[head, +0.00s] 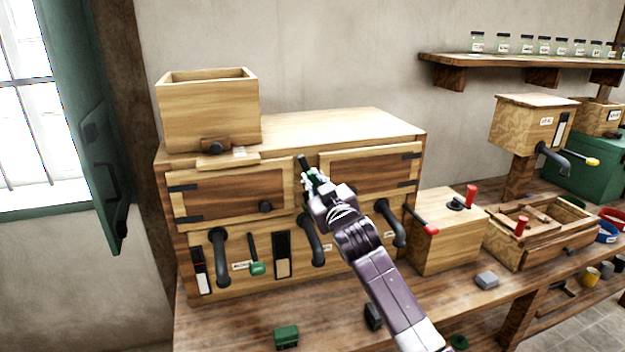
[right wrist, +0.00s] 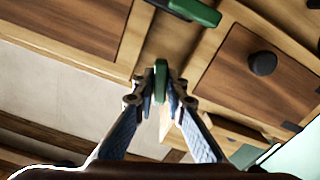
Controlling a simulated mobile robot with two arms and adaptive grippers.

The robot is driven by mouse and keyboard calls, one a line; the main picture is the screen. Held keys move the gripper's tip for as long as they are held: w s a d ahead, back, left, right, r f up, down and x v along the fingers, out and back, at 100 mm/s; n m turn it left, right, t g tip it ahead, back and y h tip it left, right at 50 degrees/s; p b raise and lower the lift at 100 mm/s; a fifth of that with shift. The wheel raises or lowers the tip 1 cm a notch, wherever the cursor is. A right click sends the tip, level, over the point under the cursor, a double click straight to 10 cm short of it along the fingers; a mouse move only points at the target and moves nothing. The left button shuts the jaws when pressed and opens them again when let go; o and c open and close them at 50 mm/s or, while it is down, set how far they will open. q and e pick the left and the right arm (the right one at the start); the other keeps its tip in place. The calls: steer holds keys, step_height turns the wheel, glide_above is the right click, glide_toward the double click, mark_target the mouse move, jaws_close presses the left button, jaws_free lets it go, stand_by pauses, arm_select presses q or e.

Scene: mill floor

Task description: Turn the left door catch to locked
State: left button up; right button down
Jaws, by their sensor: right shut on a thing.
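The wooden cabinet (head: 360,125) on the bench has a left door (head: 228,197) and a right door (head: 372,170), both shut. My right gripper (head: 313,182) is at the strip between the doors. In the right wrist view its fingers (right wrist: 160,92) are shut on a green catch handle (right wrist: 160,72), seen nearly end-on. Another green and black handle (right wrist: 196,12) lies apart from the fingers at the top of that view. In the head view a dark lever end (head: 303,161) shows just above the gripper, which hides much of the catch area. My left gripper is not in view.
An open wooden box (head: 205,115) stands on the cabinet. Dark curved spouts (head: 218,255) and a green-ended lever (head: 256,268) stick out below the doors. A small box with a red lever (head: 471,196) stands at the right. The bench front holds small loose blocks (head: 286,336).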

steer(key=shift+n, duration=0.3)
steer(key=n+p, duration=0.1)
steer(key=n, duration=0.2)
steer(key=n+p, duration=0.1)
steer(key=n, duration=0.2)
steer(key=shift+a+n, duration=0.1)
steer(key=shift+n, duration=0.2)
steer(key=n+p, duration=0.1)
steer(key=n, duration=0.2)
steer(key=shift+f, duration=0.1)
steer(key=shift+f+n+p, duration=0.15)
steer(key=shift+n+p, duration=0.5)
steer(key=shift+n, duration=1.15)
steer(key=c, duration=2)
jaws_free()
steer(key=shift+a, duration=0.1)
steer(key=shift+s, duration=0.1)
